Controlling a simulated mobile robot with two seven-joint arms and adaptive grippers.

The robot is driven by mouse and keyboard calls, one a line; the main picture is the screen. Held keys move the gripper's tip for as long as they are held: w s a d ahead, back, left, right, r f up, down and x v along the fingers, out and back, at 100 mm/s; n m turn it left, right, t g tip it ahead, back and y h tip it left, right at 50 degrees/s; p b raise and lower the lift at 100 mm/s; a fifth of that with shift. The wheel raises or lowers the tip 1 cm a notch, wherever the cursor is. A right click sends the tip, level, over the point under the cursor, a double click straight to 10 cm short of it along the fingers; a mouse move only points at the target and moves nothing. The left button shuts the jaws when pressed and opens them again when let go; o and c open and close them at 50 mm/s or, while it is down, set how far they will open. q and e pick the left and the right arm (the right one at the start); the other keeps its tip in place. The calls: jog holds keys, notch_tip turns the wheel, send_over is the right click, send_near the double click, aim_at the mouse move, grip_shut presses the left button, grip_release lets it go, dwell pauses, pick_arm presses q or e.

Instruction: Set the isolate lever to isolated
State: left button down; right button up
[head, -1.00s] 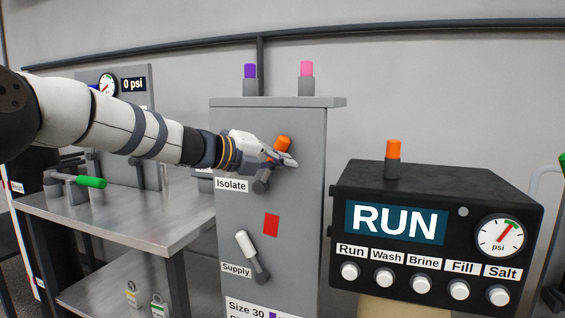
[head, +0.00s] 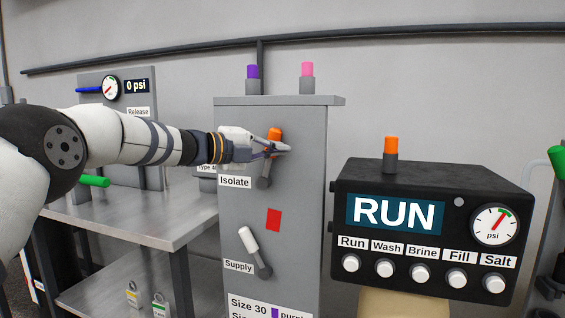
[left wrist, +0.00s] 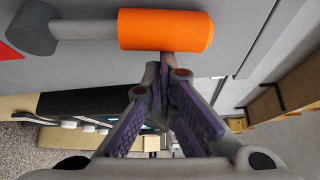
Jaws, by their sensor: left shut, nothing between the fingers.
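The isolate lever has an orange grip (head: 274,134) and a grey pivot (head: 264,183) on the grey cabinet, right of the "Isolate" label (head: 235,182). In the head view it points up, leaning slightly right. My right gripper is not in view.
The white supply lever (head: 249,240) sits lower on the cabinet (head: 300,220), below a red patch (head: 274,220). A black control box (head: 440,190) reading RUN stands to the right. A metal table (head: 140,215) is at the left.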

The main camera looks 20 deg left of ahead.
pick_arm(q)
jog(key=a+n+t+h, duration=0.1)
jog(key=a+n+t, duration=0.3)
jog(key=a+n, duration=0.3)
jog(key=shift+w+a+r+n+b, duration=0.15)
jog(key=shift+r+n+b, duration=0.15)
jog(key=shift+b, duration=0.1)
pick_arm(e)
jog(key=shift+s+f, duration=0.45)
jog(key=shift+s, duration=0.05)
